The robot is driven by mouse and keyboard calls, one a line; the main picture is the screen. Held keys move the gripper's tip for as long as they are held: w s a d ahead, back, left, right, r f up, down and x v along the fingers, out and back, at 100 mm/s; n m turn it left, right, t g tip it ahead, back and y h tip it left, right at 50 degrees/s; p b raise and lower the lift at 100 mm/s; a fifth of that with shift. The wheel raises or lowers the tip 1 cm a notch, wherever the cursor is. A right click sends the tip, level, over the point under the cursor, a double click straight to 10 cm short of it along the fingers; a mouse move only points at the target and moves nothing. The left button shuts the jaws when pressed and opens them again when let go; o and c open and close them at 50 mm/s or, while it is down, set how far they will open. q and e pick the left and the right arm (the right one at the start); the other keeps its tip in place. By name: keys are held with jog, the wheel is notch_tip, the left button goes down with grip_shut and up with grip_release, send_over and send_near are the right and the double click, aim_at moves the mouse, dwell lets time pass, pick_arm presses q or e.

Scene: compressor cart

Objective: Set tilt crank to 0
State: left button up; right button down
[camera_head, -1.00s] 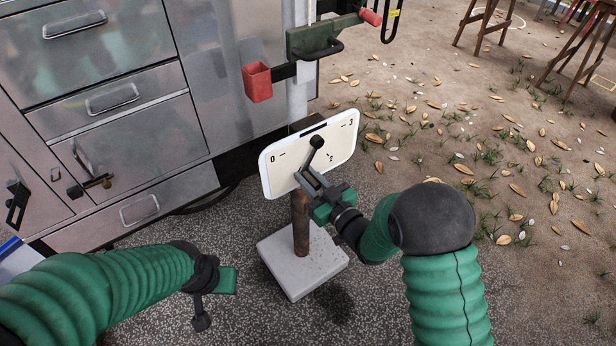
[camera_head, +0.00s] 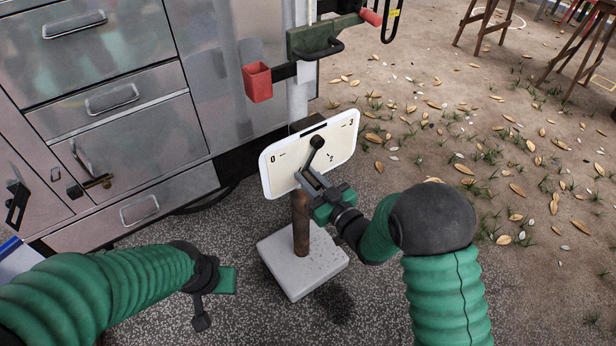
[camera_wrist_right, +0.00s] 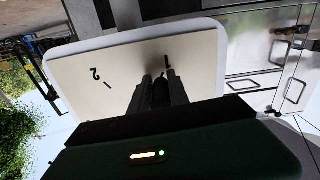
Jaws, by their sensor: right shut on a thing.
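The tilt crank (camera_head: 312,157) is a dark arm with a round black knob on a white dial plate (camera_head: 284,174). The plate reads 0 at the left, 2 low in the middle and 3 at the upper right. The crank arm slants down and left from the knob, between the 0 and 2 marks. My right gripper (camera_head: 308,181) is shut on the crank in front of the plate's lower part. In the right wrist view its dark fingers (camera_wrist_right: 160,90) cover part of the dial near a tick. My left gripper (camera_head: 213,297) hangs apart at lower left; its fingers are unclear.
The plate stands on a rusty post (camera_head: 300,225) with a pale square base (camera_head: 302,262). A metal drawer cabinet (camera_head: 130,110) is behind at the left. A red cup (camera_head: 257,83) and a green bracket (camera_head: 314,38) sit above the plate.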

aim_at(284, 154)
jog(key=shift+a+r, duration=0.15)
jog(key=shift+r, duration=0.05)
dwell(0.3)
jog(key=r+m+p, duration=0.1)
jog(key=m, duration=0.1)
jog(key=s+a+r+m+p, duration=0.1)
jog(key=m+p, duration=0.1)
jog(key=a+r+m+p, duration=0.1)
jog(key=p, duration=0.1)
jog(key=shift+s+a+r+m, duration=0.2)
jog(key=shift+s+r+m, duration=0.15)
jog(key=shift+s+m, duration=0.05)
jog(key=r+m+p, duration=0.2)
jog(key=shift+s+a+m+p, duration=0.2)
jog(key=shift+a+m+p, duration=0.1)
jog(key=shift+a+p, duration=0.05)
jog(key=shift+s+a+r+m+p, duration=0.1)
jog(key=shift+r+m+p, duration=0.85)
jog(key=shift+m, duration=0.25)
jog(key=shift+r+p, duration=0.25)
jog(key=shift+p, duration=0.1)
jog(key=c, duration=1.3)
grip_release()
jog(key=shift+s+f, duration=0.1)
jog(key=shift+f, duration=0.05)
